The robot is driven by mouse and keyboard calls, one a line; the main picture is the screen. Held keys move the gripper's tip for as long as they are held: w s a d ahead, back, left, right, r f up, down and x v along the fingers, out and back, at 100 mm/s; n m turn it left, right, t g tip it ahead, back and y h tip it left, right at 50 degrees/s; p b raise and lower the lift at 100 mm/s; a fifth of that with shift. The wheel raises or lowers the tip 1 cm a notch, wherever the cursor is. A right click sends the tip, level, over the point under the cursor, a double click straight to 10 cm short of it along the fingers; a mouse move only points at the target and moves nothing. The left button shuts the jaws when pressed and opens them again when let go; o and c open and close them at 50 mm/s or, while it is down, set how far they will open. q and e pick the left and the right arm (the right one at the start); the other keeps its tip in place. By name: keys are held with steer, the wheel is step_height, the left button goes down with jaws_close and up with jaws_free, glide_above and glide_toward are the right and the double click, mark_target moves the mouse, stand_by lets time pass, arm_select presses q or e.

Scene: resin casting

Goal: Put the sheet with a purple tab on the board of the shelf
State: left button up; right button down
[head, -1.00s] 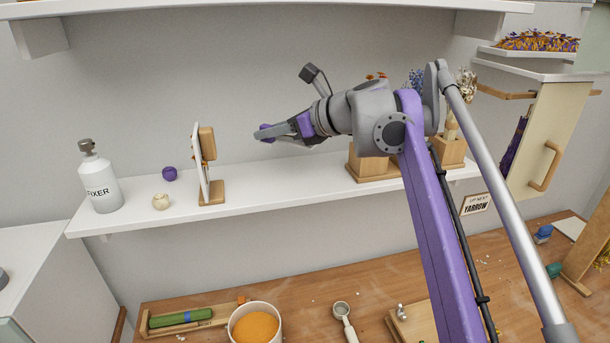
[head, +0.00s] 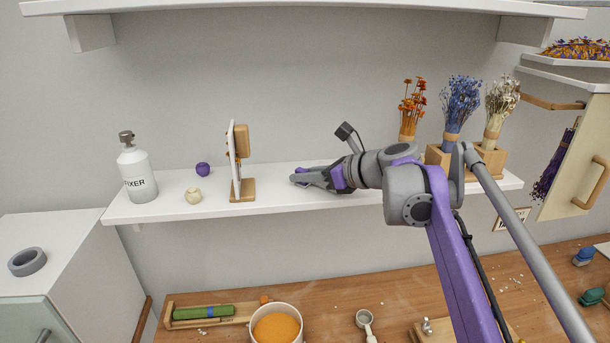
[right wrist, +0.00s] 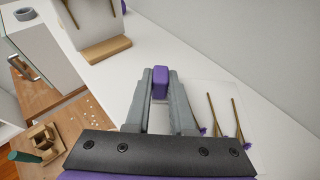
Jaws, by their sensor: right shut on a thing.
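My right gripper (head: 295,179) is low over the middle of the white shelf board (head: 272,192), its fingers pointing left. In the right wrist view its fingers (right wrist: 160,90) are shut on the purple tab (right wrist: 160,78). The sheet (right wrist: 212,98) is pale, with several dried stems and small purple flowers on it. It lies about level with the board (right wrist: 105,92), to the right of the fingers in that view. Whether it touches the board everywhere I cannot tell. In the head view the hand mostly hides the sheet. My left gripper is out of view.
Left of the hand stand a framed piece on a wooden base (head: 243,190), a purple ball (head: 203,169), a cream pot (head: 193,195) and the fixer bottle (head: 138,178). Dried flowers in wooden blocks (head: 490,160) stand to the right. An upper shelf (head: 300,9) is overhead.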

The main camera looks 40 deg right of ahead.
steer(key=shift+f, duration=0.1)
steer(key=c, duration=0.8)
jaws_free()
steer(key=shift+o, duration=0.2)
steer(key=shift+s+d+r, duration=0.1)
steer(key=shift+r, duration=0.15)
steer(key=v, duration=1.1)
steer(key=shift+s, duration=0.35)
steer(key=shift+r, duration=0.1)
